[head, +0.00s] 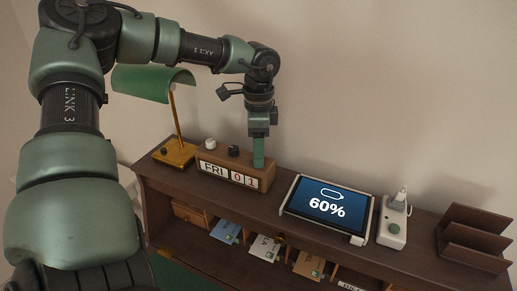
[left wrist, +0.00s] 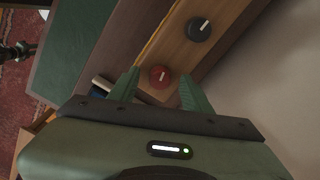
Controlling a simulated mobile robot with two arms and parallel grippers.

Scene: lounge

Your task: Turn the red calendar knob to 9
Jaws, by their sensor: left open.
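The wooden calendar block (head: 222,178) stands on the dark shelf top and reads FRI, 0, 1. A white knob (head: 210,143) and a black knob (head: 234,150) sit on its top. The red knob is hidden behind my left gripper (head: 258,163) in the head view. In the left wrist view the red knob (left wrist: 160,76), with a pale pointer line, shows between the open fingers. My left gripper points down over the calendar's right end, with a finger on either side of the knob. I cannot tell whether the fingers touch it. My right gripper is out of view.
A green lamp (head: 155,84) on a brass base stands left of the calendar. A tablet (head: 326,205) showing 60%, a white socket box (head: 393,227) with a plug and a brown rack (head: 474,238) stand to the right. Envelopes lie in the compartments below.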

